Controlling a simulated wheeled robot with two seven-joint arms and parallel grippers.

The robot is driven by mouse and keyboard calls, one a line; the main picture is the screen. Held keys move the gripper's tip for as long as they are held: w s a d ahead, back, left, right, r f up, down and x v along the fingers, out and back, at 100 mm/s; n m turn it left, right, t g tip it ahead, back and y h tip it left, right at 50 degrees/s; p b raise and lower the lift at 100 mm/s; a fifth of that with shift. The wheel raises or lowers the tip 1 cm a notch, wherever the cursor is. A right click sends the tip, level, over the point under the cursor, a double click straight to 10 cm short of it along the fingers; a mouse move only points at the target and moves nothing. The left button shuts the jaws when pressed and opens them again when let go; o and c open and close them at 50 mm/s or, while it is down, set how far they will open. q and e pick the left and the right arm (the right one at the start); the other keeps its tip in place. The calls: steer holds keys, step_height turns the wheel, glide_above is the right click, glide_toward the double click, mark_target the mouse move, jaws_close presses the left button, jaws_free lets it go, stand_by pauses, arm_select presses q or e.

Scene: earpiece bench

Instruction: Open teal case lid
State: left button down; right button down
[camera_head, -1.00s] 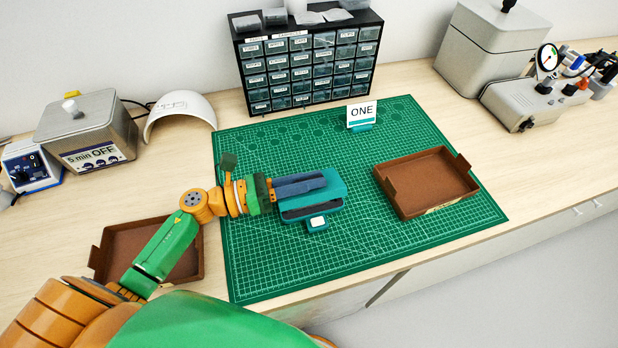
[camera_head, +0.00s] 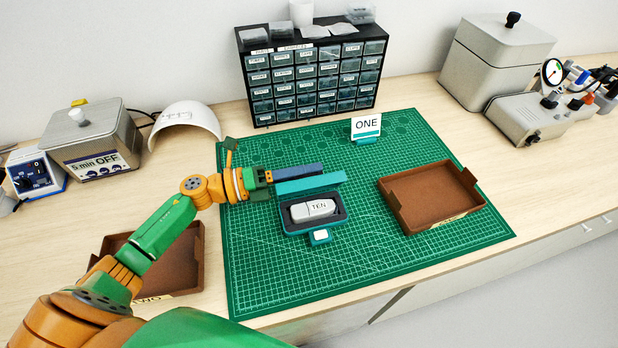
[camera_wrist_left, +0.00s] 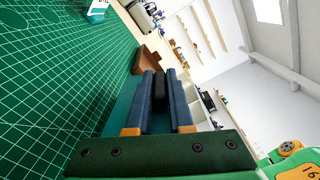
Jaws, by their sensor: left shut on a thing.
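The teal case (camera_head: 287,229) sits on the green mat with its lid (camera_head: 312,184) raised to roughly upright along the far side. Inside its dark tray lies a grey piece labelled TEN (camera_head: 318,208). A small white-topped tab (camera_head: 320,236) is at the case's front. My left gripper (camera_head: 314,170) reaches in from the left, its dark blue fingers along the raised lid and shut on it. In the left wrist view the fingers (camera_wrist_left: 160,100) lie close together, with teal lid beside them and something dark between them. My right gripper is not in view.
A brown tray (camera_head: 388,206) stands right of the case on the green mat (camera_head: 270,282); another brown tray (camera_head: 196,262) is partly behind my left arm. A ONE sign (camera_head: 366,127) and a drawer cabinet (camera_head: 248,88) stand behind. The mat's front area is clear.

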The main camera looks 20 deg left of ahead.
arm_select(q)
steer(key=n, duration=0.1)
steer(key=w+a+n+b, duration=0.1)
steer(key=shift+w+f+n, duration=0.2)
steer(key=shift+f+n, duration=0.05)
steer(key=shift+n, duration=0.15)
steer(key=shift+w+a+f+n+b, duration=0.2)
steer(key=shift+w+n+b, duration=0.15)
steer(key=shift+n, duration=0.5)
steer(key=shift+w+a+f+n+b, duration=0.25)
steer(key=shift+w+n, duration=0.1)
steer(key=shift+n, duration=0.5)
steer(key=c, duration=0.8)
jaws_free()
